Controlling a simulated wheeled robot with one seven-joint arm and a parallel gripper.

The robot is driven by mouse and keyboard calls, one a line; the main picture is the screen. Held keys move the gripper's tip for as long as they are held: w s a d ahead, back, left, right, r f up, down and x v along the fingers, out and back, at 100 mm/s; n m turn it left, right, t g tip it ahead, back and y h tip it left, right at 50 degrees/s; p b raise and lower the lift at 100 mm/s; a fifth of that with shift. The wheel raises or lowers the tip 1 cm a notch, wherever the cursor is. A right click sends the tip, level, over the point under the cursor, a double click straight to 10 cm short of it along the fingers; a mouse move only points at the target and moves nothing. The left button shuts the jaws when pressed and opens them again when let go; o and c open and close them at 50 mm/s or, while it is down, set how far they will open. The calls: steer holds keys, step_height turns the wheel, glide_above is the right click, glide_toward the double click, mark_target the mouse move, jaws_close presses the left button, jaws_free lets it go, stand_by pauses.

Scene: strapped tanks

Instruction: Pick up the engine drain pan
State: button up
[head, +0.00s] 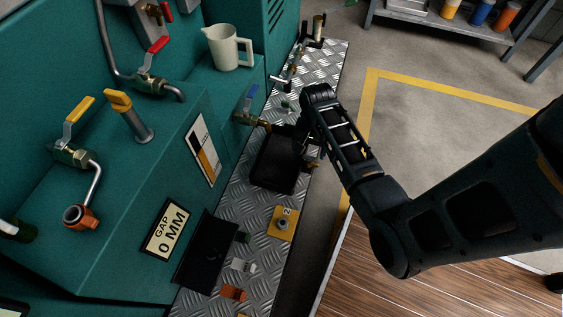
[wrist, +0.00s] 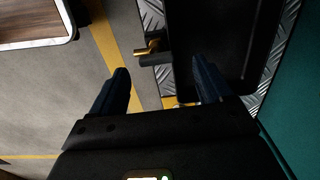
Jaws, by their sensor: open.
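A black rectangular pan, seemingly the engine drain pan (head: 273,168), rests on the metal checker-plate ledge below a blue-levered valve. In the wrist view the pan (wrist: 232,38) lies at the upper right. A small brass and black fitting (wrist: 150,48) sticks out from its side. My gripper (wrist: 161,68) is open and empty. Its right finger overlaps the pan's near edge in the picture, and its left finger is over the floor side. I cannot tell whether it touches. In the head view my gripper (head: 307,128) is by the pan's far right corner, partly hidden by my arm.
A flat black tray-like piece (head: 207,252) and a yellow plate (head: 283,222) with a knob lie nearer on the ledge (head: 248,208). A teal housing with valves (head: 150,83) and a white jug (head: 228,47) borders the left. Open floor lies right.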

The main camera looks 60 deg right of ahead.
mark_target(309, 156)
steer(key=f+b, duration=0.1)
steer(key=f, duration=0.1)
steer(key=f+b, duration=0.2)
steer(key=f, duration=0.1)
steer(key=shift+s+a+f, duration=0.1)
steer(key=shift+s+a, duration=0.05)
steer(key=shift+s, duration=0.05)
jaws_close()
stand_by(0.6)
stand_by(0.4)
